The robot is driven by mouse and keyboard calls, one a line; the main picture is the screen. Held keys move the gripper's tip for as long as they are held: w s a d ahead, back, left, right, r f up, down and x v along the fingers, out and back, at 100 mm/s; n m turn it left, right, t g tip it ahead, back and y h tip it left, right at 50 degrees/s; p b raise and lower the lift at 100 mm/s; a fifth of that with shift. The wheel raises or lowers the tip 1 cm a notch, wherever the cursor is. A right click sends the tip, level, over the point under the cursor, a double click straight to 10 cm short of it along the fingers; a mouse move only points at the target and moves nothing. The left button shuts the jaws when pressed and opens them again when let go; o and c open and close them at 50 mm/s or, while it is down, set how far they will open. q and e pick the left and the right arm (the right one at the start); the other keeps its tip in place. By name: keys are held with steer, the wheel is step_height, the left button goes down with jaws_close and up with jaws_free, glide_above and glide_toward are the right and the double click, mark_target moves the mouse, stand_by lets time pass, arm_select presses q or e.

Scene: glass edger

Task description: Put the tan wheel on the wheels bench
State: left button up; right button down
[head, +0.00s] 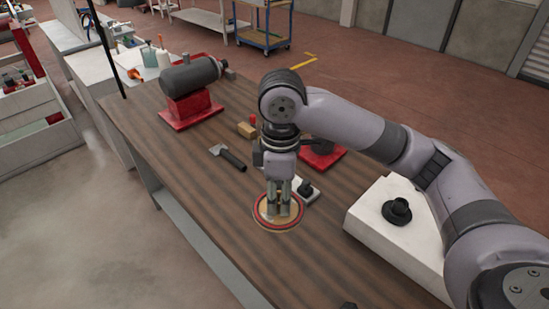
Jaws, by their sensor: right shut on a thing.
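The tan wheel (270,224) is a flat round disc with a red ring near its rim. It is at the middle of the brown wooden bench (330,259); whether it rests on the wood or is just above it is hard to tell. My right gripper (279,212) points down over the wheel and is shut on it, with the fingers covering the wheel's middle. My left gripper is not in view.
A dark cylinder on a red base (192,90) stands at the back left. Near the wheel are a black-handled tool (230,158), a small white-based item (305,193) and a tan block (246,130). A white box (385,232) with a black knob stands right. The bench's front left is clear.

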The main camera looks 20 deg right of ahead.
steer(key=shift+d+f+p, duration=0.15)
steer(key=shift+f+p, duration=0.2)
steer(key=shift+f, duration=4.5)
steer(key=shift+d+f+p, duration=0.15)
steer(key=shift+f+p, duration=0.15)
steer(key=shift+f, duration=4.55)
steer(key=c, duration=1.1)
jaws_free()
steer(key=shift+r, duration=0.15)
step_height(320, 180, up, 12)
steer(key=b, duration=0.1)
steer(key=shift+f, duration=0.2)
